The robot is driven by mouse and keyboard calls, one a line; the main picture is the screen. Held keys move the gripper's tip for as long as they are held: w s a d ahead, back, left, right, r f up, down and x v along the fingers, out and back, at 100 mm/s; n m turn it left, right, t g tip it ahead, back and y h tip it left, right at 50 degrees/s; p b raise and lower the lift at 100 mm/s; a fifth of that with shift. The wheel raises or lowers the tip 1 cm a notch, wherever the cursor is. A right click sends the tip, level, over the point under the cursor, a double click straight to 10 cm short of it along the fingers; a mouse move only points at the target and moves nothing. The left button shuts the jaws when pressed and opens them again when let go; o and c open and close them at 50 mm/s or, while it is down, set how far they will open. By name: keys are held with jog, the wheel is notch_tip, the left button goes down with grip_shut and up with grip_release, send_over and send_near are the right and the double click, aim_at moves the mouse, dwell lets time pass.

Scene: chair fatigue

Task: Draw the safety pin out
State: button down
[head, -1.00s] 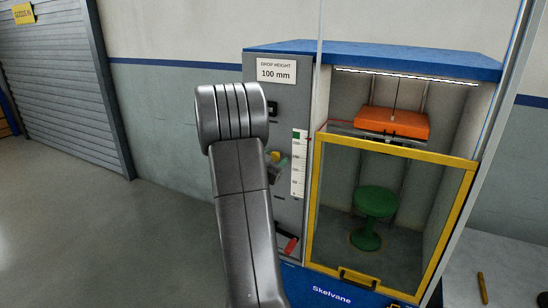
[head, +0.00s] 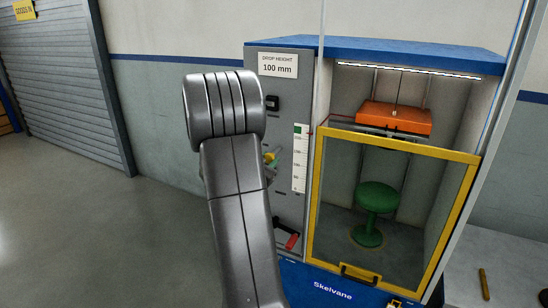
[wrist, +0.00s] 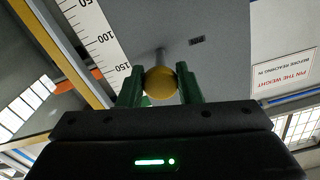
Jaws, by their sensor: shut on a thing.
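The safety pin (wrist: 161,82) shows in the wrist view as a round yellow knob with a short grey shank behind it, pointing at the grey panel (wrist: 215,75). I cannot tell whether the shank's far end is still inside the panel. My gripper (wrist: 160,92) has its green fingers shut on the knob, one on each side. In the head view the yellow knob (head: 269,157) shows small beside my arm, left of the height scale (head: 300,158). My arm hides most of the gripper there.
An orange weight (head: 394,119) hangs in the cabinet above a green stool (head: 377,198), behind a yellow-framed guard (head: 314,200). A red-handled lever (head: 291,241) sits low on the panel. A "pin the weight" sign (wrist: 283,75) shows in the wrist view. Floor at left is clear.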

jog(key=shift+v, duration=0.95)
jog(key=shift+f, duration=0.1)
jog(key=c, duration=1.3)
grip_release()
jog(key=shift+o, duration=1.3)
jog(key=shift+s+a, duration=0.1)
jog(key=b+v, duration=0.2)
jog(key=v, duration=1.1)
jog(key=shift+s+a, duration=0.15)
jog(key=shift+s, duration=0.25)
jog(key=shift+w, duration=0.1)
jog(key=p+x, duration=0.2)
jog(key=x, duration=1.2)
jog(key=shift+w, duration=0.25)
